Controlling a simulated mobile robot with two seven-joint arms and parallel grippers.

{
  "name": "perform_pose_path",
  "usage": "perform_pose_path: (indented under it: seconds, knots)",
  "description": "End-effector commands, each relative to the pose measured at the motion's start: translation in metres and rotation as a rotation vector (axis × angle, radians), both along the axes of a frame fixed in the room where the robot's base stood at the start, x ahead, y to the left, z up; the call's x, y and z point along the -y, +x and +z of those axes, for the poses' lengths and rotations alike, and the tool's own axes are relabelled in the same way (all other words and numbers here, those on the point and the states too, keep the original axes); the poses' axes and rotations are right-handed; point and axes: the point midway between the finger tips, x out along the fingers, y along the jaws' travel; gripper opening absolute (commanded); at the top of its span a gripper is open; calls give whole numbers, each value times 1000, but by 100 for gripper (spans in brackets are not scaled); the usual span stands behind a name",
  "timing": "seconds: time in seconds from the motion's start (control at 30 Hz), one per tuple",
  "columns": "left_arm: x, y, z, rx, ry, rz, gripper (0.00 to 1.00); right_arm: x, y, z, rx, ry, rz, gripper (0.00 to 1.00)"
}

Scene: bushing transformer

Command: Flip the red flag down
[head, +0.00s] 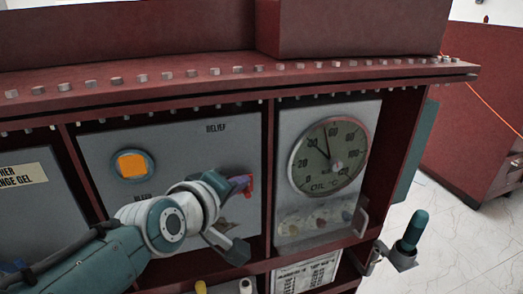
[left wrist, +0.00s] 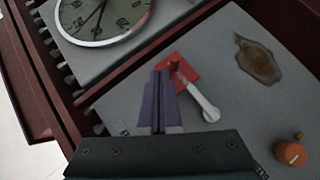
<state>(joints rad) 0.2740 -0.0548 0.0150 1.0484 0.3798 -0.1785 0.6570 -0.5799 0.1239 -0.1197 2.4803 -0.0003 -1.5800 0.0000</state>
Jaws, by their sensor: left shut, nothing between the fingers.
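The red flag (head: 248,184) is on the grey relief panel, mostly behind my left gripper in the head view. In the left wrist view the red flag (left wrist: 187,68) is a flat red piece at a pivot, with a white lever (left wrist: 201,97) slanting down to the right. My left gripper (left wrist: 161,74) is shut and empty, its purple fingertips just left of the pivot and overlapping the red piece's left edge. In the head view the left gripper (head: 240,184) is at the panel. I cannot tell whether it touches the flag. My right gripper is not in view.
A round oil gauge (head: 328,156) sits on the panel to the right. A brown stain (left wrist: 258,59) marks the panel. A teal-handled lever (head: 413,230) sticks out at the cabinet's right side.

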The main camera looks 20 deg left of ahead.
Motion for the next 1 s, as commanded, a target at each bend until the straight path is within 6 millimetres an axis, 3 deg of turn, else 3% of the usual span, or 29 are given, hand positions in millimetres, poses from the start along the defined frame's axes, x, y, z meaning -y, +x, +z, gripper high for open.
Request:
perform_pose_path:
  seconds: [0.8,1.0]
  knots:
    - [-1,1,-7,-1,-2,0,0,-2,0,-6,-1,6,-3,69]
    - [-2,3,7,1,-2,0,0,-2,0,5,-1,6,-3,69]
